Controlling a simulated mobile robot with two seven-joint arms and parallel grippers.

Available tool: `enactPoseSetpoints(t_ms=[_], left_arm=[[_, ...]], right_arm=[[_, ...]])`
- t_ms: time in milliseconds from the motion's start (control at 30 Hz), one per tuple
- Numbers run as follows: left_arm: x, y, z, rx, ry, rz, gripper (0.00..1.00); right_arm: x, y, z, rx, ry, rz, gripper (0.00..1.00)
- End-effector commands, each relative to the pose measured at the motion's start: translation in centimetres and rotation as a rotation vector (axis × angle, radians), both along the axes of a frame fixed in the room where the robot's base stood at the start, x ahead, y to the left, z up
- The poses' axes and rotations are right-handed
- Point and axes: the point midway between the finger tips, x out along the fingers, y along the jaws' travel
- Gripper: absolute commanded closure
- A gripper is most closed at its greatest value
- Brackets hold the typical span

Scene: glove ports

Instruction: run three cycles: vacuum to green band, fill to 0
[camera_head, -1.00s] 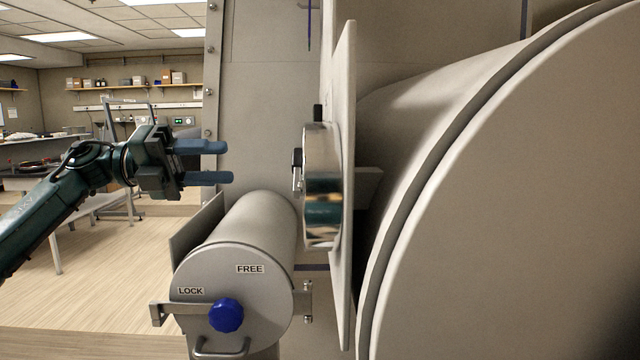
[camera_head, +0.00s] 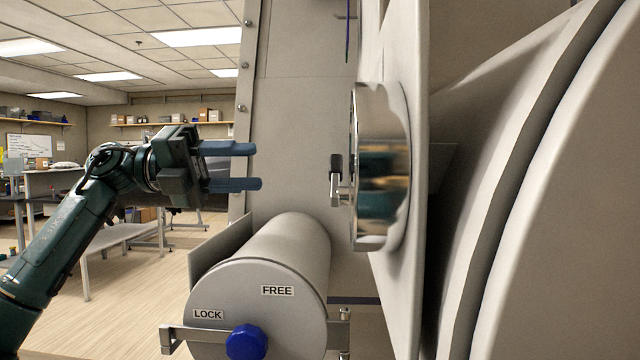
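My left gripper (camera_head: 256,167) is open and empty, its two blue fingers pointing right with a gap between them. It is left of a round chrome-rimmed gauge (camera_head: 381,165) seen edge-on, so its dial and any green band are hidden. A small valve handle with a black grip (camera_head: 336,168) sticks out at the gauge's left side. The gripper is apart from both. Below is a small grey cylindrical port (camera_head: 292,252) with FREE and LOCK labels and a blue knob (camera_head: 246,342) near LOCK. My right gripper is not in view.
A large pale cylinder (camera_head: 590,200) fills the right side. The upright panel (camera_head: 412,120) carrying the gauge stands in front of it. A grey wall (camera_head: 300,120) is behind. Lab benches (camera_head: 115,240) and open floor lie at the left.

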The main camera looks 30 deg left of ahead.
Motion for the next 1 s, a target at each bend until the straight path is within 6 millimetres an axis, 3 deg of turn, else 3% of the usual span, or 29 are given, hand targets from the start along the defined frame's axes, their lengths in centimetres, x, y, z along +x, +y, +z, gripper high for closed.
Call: enactPoseSetpoints(t_ms=[267,700,1000], left_arm=[[0.4,-1.8,0.4,0.009,-0.003,-0.01,0.6],[4.1,-9.6,0.5,0.01,-0.005,-0.012,0.6],[5.5,-12.4,0.4,0.009,-0.004,-0.009,0.6]], right_arm=[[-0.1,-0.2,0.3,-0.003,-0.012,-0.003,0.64],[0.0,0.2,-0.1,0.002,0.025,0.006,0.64],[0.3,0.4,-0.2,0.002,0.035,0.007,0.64]])
